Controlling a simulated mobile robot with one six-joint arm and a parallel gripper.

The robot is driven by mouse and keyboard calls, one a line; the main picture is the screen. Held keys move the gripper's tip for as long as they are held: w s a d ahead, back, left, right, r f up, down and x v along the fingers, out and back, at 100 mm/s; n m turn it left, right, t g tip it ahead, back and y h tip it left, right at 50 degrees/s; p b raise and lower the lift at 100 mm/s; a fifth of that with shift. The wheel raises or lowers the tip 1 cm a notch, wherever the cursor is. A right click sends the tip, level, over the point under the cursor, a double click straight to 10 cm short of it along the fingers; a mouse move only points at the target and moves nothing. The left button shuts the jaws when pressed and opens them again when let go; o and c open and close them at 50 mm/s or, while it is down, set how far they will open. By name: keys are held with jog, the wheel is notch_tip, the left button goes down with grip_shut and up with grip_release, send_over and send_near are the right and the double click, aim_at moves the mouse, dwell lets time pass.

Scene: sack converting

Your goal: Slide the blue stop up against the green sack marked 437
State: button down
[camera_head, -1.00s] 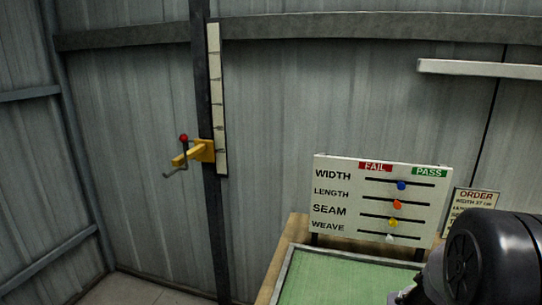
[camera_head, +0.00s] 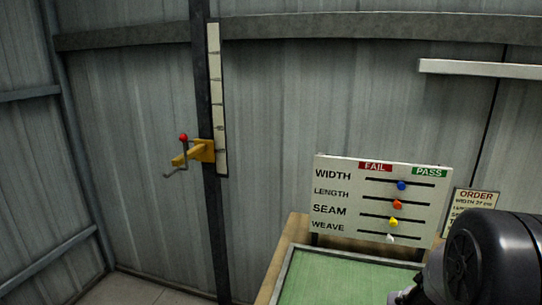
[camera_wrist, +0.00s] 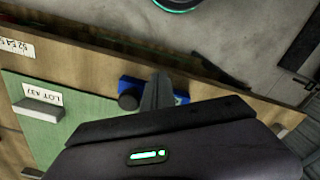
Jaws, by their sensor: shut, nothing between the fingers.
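In the wrist view a green sack (camera_wrist: 75,118) lies on a wooden surface, with a white label (camera_wrist: 42,95) that appears to read LOT 437. The blue stop (camera_wrist: 181,98) is to the right of the label, by the sack's upper edge, with a dark round knob on its left part. I cannot tell whether stop and sack touch. My gripper (camera_wrist: 160,84) is shut and empty; its fingers cover the middle of the stop. Whether they touch it is unclear. My gripper's body hides the sack's lower right. Sack and stop are not seen in the head view.
A grey bar (camera_wrist: 38,112) lies on the sack below the label. A wooden board edge (camera_wrist: 95,60) runs beyond the stop, with grey floor past it. The head view shows a green-topped table (camera_head: 340,280), a slider board (camera_head: 335,195) and a yellow bracket (camera_head: 203,151) on a post.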

jog(key=shift+f+b, duration=0.65)
jog(key=shift+f, duration=0.2)
jog(key=shift+r, duration=0.3)
dwell(0.3)
jog(key=shift+w+d+p, duration=0.2)
jog(key=shift+w+p, duration=0.15)
jog(key=shift+w, duration=0.25)
dwell(0.4)
jog(key=shift+w+d, duration=0.1)
jog(key=shift+w, duration=0.2)
jog(key=shift+w+d+p, duration=0.25)
jog(key=shift+w+p, duration=0.05)
jog(key=shift+w, duration=0.65)
jog(key=shift+s+a, duration=0.25)
jog(key=shift+s, duration=0.7)
notch_tip(320, 180, up, 8)
jog(key=p, duration=0.6)
jog(key=shift+r, duration=0.1)
